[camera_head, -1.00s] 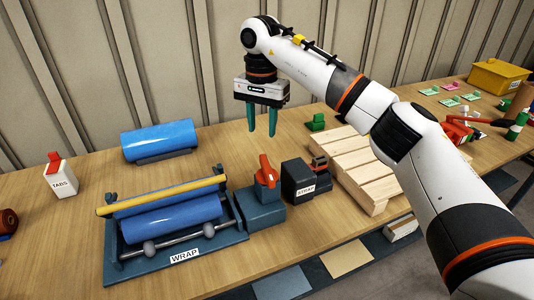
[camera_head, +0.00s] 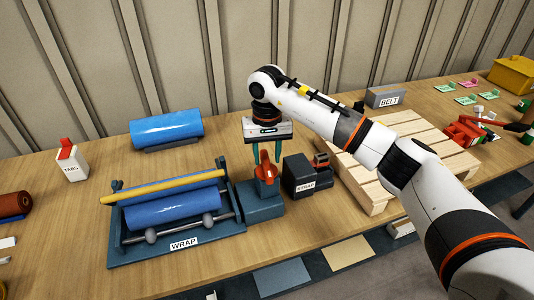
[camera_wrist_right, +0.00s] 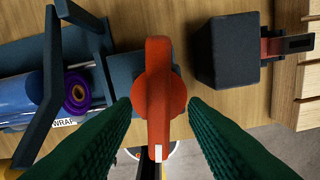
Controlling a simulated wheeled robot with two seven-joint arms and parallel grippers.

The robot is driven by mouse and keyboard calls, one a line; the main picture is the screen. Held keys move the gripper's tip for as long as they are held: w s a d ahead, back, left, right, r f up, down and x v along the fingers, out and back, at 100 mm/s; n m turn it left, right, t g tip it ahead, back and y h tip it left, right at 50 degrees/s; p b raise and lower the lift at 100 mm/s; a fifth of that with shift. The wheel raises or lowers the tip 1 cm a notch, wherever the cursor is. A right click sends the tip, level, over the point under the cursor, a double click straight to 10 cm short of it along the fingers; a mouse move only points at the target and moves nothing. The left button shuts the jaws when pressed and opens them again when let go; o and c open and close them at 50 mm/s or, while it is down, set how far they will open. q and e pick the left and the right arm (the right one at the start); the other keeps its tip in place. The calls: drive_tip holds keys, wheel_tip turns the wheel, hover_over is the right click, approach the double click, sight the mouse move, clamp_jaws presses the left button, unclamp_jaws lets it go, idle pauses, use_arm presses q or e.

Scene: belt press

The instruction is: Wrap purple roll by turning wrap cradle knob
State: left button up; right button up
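The wrap cradle (camera_head: 120,245), a dark blue-grey frame labelled WRAP, stands front left of centre and holds a blue roll under a yellow bar (camera_head: 165,189). In the right wrist view a purple roll end (camera_wrist_right: 77,93) with a dark core shows beside the blue film. The red-orange knob (camera_head: 265,172) sits on the box at the cradle's right end. My right gripper (camera_head: 265,164) is open above the knob, pointing down. In the right wrist view the knob's bar (camera_wrist_right: 158,90) lies between the two green fingers, with gaps visible. My left gripper is out of view.
A dark STRAP block (camera_head: 300,175) stands close right of the knob, with a wooden pallet (camera_head: 365,190) beyond it. A blue roll (camera_head: 167,129) lies behind the cradle. A white TABS bottle (camera_head: 72,163) is at left. A grey BELT box (camera_head: 385,96) is at the back.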

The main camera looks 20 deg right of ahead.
drive_tip(key=shift+f, duration=0.8)
drive_tip(key=shift+c, duration=0.6)
clamp_jaws()
